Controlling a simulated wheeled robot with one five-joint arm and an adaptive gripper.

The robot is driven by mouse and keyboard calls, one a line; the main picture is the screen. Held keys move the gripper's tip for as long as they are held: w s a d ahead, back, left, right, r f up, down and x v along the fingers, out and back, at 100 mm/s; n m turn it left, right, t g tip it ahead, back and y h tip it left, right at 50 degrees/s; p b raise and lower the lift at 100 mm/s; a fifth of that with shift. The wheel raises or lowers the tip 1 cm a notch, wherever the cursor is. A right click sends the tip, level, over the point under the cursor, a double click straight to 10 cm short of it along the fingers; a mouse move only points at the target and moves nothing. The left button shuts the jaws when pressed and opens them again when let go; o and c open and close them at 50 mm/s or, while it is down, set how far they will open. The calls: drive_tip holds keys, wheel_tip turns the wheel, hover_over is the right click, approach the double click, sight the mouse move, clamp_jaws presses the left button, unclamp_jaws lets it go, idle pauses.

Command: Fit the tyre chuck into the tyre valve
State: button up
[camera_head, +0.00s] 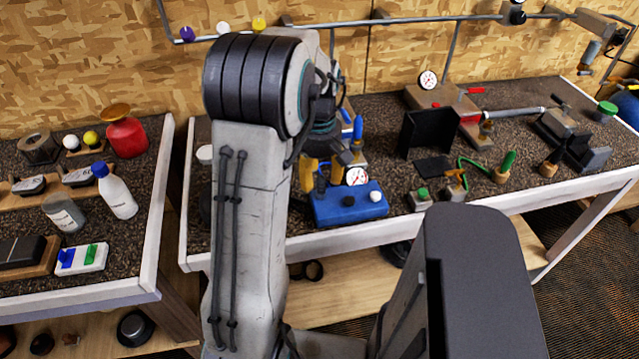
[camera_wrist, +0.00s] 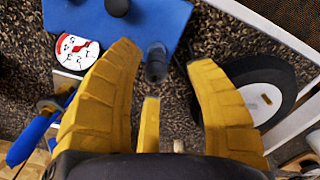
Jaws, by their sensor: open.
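My gripper (camera_wrist: 163,56) is open, its yellow fingers spread and nothing clamped between them. A dark short cylinder (camera_wrist: 156,64), possibly the tyre chuck, shows between the fingertips beside the blue box (camera_wrist: 172,22); I cannot tell how near it is in depth. The tyre (camera_wrist: 283,80), black with a white hub, lies right of the right finger in the wrist view, with a small yellow mark on the hub; I cannot make out the valve clearly. In the head view my gripper (camera_head: 322,180) points down behind the blue box (camera_head: 348,205), partly hidden by my arm.
A gauge (camera_wrist: 76,50) and a blue-handled tool (camera_wrist: 32,138) are left of the fingers. In the head view, a black stand (camera_head: 428,132) and a green-handled tool (camera_head: 508,162) are on the bench to the right. A white edge (camera_head: 290,247) borders the bench front.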

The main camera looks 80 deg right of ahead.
sight(321, 191)
drive_tip(key=shift+s+f, duration=0.15)
drive_tip(key=shift+f, duration=1.15)
drive_tip(key=shift+s+f, duration=0.1)
drive_tip(key=shift+f, duration=1.15)
clamp_jaws()
